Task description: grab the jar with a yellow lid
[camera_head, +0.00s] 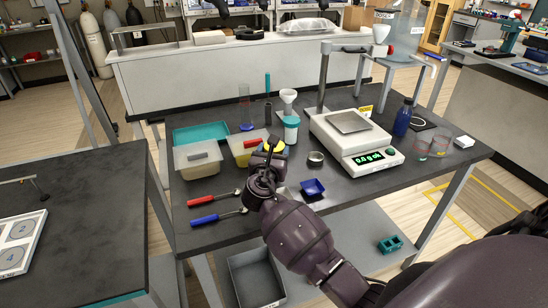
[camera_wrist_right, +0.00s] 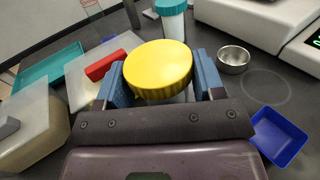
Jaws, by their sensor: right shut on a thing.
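The jar with a yellow lid (camera_wrist_right: 158,70) is in the right wrist view, its lid between the two blue fingers of my right gripper (camera_wrist_right: 163,82). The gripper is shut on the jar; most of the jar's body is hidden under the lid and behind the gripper. In the head view the yellow lid (camera_head: 272,142) shows partly behind my right gripper (camera_head: 268,158), over the dark table. I cannot tell whether the jar touches the table. My left gripper is not in view.
Close by are a teal-lidded jar (camera_head: 291,128) under a funnel, a metal cup (camera_head: 316,158), a blue tray (camera_head: 313,187), and lidded bins (camera_head: 198,160). A scale (camera_head: 355,140) and blue bottle (camera_head: 403,118) stand to the right. Two scoops (camera_head: 218,216) lie front left.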

